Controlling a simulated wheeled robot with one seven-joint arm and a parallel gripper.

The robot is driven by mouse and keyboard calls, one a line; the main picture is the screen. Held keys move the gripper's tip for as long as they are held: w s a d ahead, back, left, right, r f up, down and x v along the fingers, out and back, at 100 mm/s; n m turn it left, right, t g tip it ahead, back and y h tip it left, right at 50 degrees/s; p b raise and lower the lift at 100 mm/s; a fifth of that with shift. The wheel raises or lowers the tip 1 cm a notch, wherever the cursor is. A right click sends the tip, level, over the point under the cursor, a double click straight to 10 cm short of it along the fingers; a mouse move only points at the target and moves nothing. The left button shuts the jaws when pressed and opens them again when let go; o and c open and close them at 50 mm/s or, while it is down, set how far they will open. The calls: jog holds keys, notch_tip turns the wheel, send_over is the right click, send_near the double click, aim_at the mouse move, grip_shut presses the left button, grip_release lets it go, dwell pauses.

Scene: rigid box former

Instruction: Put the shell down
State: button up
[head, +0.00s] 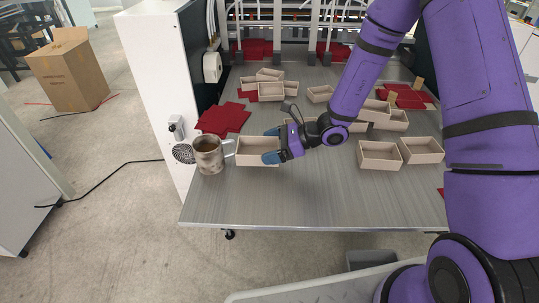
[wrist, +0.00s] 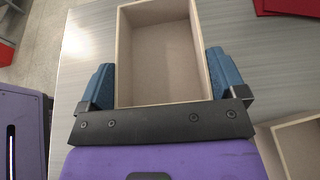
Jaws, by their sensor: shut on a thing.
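The shell (head: 258,152), an open-topped pale cardboard box, is in my gripper (head: 270,146) near the left front of the metal table. My gripper is shut on it, with one blue finger along each of two opposite sides. The wrist view shows the shell (wrist: 160,50) upright and empty between the fingers. A mug (head: 208,158) stands just left of the shell; its handle is very near the shell's left end. Whether the shell's underside touches the table cannot be told.
Several similar shells lie behind and to the right, including a pair (head: 380,155) at the right and a cluster (head: 268,86) at the back. Red sheets (head: 224,118) lie behind the mug. The table's front (head: 310,205) is clear.

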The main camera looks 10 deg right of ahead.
jog(key=shift+w+a+f, duration=0.15)
jog(key=shift+f, duration=1.65)
jog(key=shift+f, duration=0.1)
jog(key=o, duration=0.6)
jog(key=shift+o, duration=0.2)
